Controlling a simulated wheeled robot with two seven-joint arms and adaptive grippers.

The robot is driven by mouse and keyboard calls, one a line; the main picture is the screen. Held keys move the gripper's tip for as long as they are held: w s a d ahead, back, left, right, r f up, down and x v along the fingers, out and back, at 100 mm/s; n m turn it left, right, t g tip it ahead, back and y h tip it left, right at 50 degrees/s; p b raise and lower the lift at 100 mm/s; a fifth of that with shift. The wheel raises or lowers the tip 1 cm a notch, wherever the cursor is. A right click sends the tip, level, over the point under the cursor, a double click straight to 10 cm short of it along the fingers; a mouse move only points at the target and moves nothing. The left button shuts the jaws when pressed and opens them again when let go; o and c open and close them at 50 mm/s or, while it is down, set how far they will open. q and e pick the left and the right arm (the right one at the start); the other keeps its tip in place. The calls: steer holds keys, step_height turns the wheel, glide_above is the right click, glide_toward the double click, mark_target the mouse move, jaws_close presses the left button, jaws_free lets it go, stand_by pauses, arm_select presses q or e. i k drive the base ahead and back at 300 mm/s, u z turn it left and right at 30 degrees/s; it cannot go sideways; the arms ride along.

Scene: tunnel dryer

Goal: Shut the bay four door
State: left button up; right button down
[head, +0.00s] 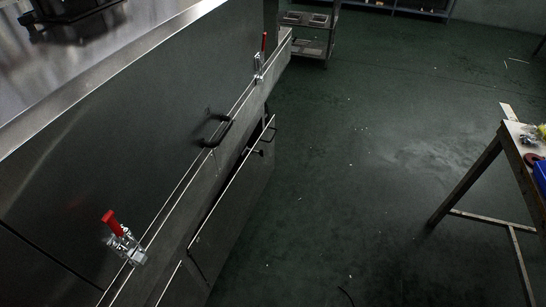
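The dryer's dark steel side (120,120) runs diagonally across the left of the head view. A lower door panel (232,215) stands out from the dryer's side, with a dark gap (222,190) behind its upper edge. This panel has a small dark handle (267,138) near its far end. Above it, a large upper panel carries a black bar handle (217,131). Red-handled toggle clamps sit along the ledge, one near (125,240) and one far (259,66). No bay number is readable, so I cannot tell which door is bay four. Neither gripper is in view.
A workbench (513,137) with a blue bin (541,178) on it stands at the right. A metal shelf cart (308,37) stands at the far end of the dryer. The green floor (360,170) between dryer and bench is largely clear.

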mark_target(210, 248)
steer(key=z, duration=1.1)
steer(key=i, duration=1.35)
steer(key=u, duration=0.6)
